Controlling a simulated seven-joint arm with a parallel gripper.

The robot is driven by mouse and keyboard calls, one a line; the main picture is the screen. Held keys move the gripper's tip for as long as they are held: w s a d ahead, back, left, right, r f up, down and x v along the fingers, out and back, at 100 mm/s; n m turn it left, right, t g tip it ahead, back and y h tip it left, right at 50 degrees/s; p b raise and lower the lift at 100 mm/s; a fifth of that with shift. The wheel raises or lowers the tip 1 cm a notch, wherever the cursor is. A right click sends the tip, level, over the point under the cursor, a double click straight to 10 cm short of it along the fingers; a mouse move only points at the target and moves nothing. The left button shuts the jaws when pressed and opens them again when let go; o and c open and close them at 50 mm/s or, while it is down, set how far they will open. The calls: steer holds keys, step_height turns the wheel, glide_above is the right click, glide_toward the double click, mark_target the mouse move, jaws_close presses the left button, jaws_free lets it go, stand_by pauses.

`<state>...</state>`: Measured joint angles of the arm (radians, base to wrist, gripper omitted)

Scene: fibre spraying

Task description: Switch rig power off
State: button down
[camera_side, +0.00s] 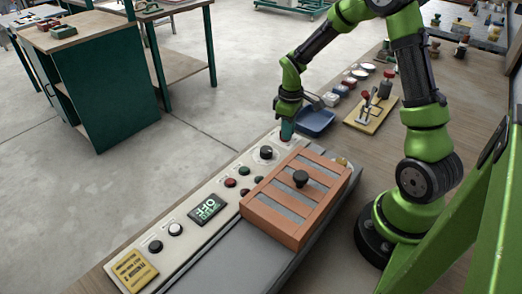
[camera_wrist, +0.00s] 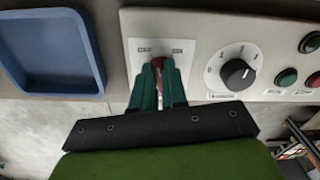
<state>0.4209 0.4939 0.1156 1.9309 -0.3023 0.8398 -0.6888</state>
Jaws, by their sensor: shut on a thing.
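A red switch handle (camera_wrist: 160,64) sits on a pale plate (camera_wrist: 135,50) at the end of the control panel. The plate has small labels, OFF at left and ON at right in the wrist view. My gripper (camera_wrist: 159,70) has its green fingers closed around the red handle, which is mostly hidden between them. I cannot tell clearly which label the handle leans to. In the side view my gripper (camera_side: 286,131) points down at the far end of the panel (camera_side: 190,215). A display (camera_side: 208,209) on the panel reads OFF in green, upside down.
A black dial (camera_wrist: 238,74) and red and green buttons (camera_wrist: 286,77) are right beside the switch. A blue tray (camera_side: 314,122) stands close behind my gripper. An orange slatted cover (camera_side: 262,220) with a black knob lies alongside the panel. A clamp board (camera_side: 371,113) is farther right.

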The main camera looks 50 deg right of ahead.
steer(key=shift+w+d+r+n, duration=0.1)
steer(key=shift+d+n, duration=0.05)
steer(key=shift+n, duration=2.15)
steer(key=c, duration=1.2)
jaws_free()
steer(key=shift+o, duration=0.2)
step_height(320, 180, up, 17)
